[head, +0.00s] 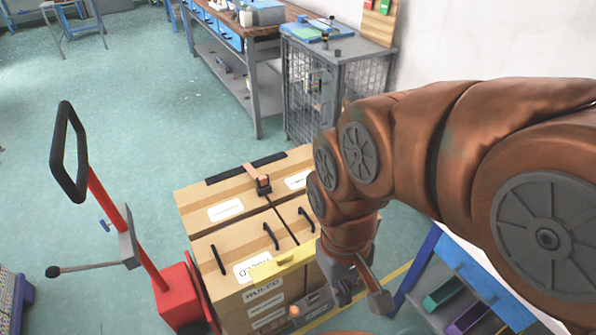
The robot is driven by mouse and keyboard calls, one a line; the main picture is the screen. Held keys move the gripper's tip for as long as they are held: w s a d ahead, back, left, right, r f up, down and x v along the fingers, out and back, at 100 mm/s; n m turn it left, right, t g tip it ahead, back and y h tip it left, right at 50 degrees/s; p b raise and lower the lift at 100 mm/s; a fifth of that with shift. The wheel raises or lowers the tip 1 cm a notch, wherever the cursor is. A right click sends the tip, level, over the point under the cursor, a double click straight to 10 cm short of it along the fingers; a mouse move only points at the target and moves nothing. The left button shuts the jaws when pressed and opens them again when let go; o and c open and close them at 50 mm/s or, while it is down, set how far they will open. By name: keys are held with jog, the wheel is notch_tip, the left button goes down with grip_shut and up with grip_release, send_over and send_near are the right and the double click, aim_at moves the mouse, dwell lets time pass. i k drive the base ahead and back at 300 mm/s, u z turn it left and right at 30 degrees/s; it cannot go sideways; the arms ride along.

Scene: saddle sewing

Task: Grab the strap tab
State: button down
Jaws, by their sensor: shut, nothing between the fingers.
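A tan-brown strap tab (254,172) with a black buckle lies on top of the wooden box (190,211), near its back edge. A dark strap line runs from it across the lid towards the front. My gripper (346,296) hangs low at the right front of the box, pointing down. It is shut and empty, well apart from the strap tab. My arm comes in from the right and hides the box's right side. A small orange round piece (294,311) shows low on the box's front; I cannot tell what it is.
A blue rack with bins (445,291) stands at the right. A workbench (255,85) is behind.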

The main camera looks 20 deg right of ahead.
aim_at(263, 181)
jog(key=z, duration=0.15)
jog(key=k, duration=1.2)
jog(key=u, duration=1)
jog(key=i, duration=0.7)
jog(key=u, duration=0.55)
jog(key=i, duration=0.7)
jog(key=z, duration=0.85)
jog(key=i, duration=0.6)
jog(key=z, duration=0.6)
